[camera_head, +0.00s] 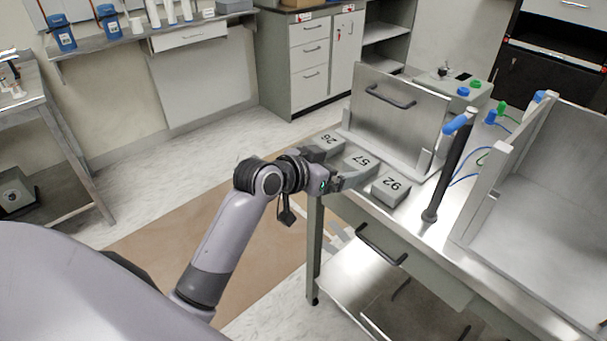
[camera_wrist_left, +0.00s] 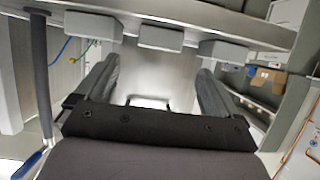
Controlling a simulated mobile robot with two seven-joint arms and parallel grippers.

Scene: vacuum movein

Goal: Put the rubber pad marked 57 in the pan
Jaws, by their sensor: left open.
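The grey rubber pad marked 57 (camera_head: 363,163) lies on the metal bench between the pad marked 26 (camera_head: 325,143) and the pad marked 92 (camera_head: 392,188). My left gripper (camera_head: 338,178) is open and empty at the near end of pad 57. In the left wrist view, the middle pad (camera_wrist_left: 161,37) lies ahead of the gap between my two open fingers (camera_wrist_left: 160,75); the outer pads sit to either side. Its number does not show there. I cannot identify a pan for certain. My right gripper is not in view.
A metal plate with a handle (camera_head: 395,110) stands upright behind the pads. A dark post with a blue top (camera_head: 447,170) stands right of pad 92. A large open metal box (camera_head: 545,190) is farther right. A drawer (camera_head: 410,255) is below the bench top.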

